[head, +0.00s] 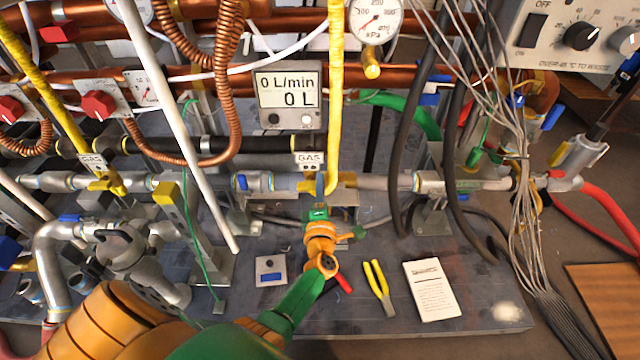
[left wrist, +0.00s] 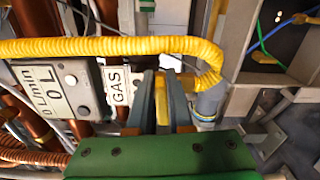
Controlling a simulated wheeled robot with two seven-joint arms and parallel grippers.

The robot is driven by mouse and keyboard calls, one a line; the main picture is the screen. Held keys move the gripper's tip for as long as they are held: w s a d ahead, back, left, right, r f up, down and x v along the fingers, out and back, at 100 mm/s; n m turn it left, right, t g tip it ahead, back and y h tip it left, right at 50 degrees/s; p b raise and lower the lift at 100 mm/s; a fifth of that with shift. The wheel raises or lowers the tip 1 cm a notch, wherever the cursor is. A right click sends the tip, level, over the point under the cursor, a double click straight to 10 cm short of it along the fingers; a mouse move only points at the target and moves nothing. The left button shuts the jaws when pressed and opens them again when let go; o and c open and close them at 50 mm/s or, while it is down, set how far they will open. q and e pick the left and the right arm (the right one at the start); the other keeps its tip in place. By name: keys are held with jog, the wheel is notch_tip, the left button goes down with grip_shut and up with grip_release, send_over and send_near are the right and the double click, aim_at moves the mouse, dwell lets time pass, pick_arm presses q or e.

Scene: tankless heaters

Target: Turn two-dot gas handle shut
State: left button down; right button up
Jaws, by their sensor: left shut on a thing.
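The two-dot gas label (head: 309,161) hangs on the horizontal pipe below the flow meter; it also shows in the left wrist view (left wrist: 118,86). My left gripper (head: 319,190) reaches up to the valve just below this label. In the left wrist view its two grey fingers (left wrist: 165,98) are shut on the yellow gas handle (left wrist: 163,112), which lies between them. In the head view the gripper hides most of this handle. Another yellow gas handle (head: 106,184) sits under the left GAS label (head: 92,161). My right gripper is in neither view.
A yellow hose (head: 336,90) drops to the valve. The flow meter (head: 287,98) reads 0 L/min. Grey cables (head: 525,190) hang at the right.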

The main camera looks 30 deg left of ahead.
pick_arm(q)
jog(key=shift+f+m, duration=0.15)
jog(key=shift+m, duration=0.25)
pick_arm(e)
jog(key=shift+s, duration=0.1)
pick_arm(q)
jog(key=c, duration=0.8)
grip_release()
jog(key=shift+s+d, duration=0.1)
jog(key=p+v, duration=0.2)
jog(key=v, duration=0.4)
jog(key=shift+s+d, duration=0.2)
jog(key=shift+s, duration=0.15)
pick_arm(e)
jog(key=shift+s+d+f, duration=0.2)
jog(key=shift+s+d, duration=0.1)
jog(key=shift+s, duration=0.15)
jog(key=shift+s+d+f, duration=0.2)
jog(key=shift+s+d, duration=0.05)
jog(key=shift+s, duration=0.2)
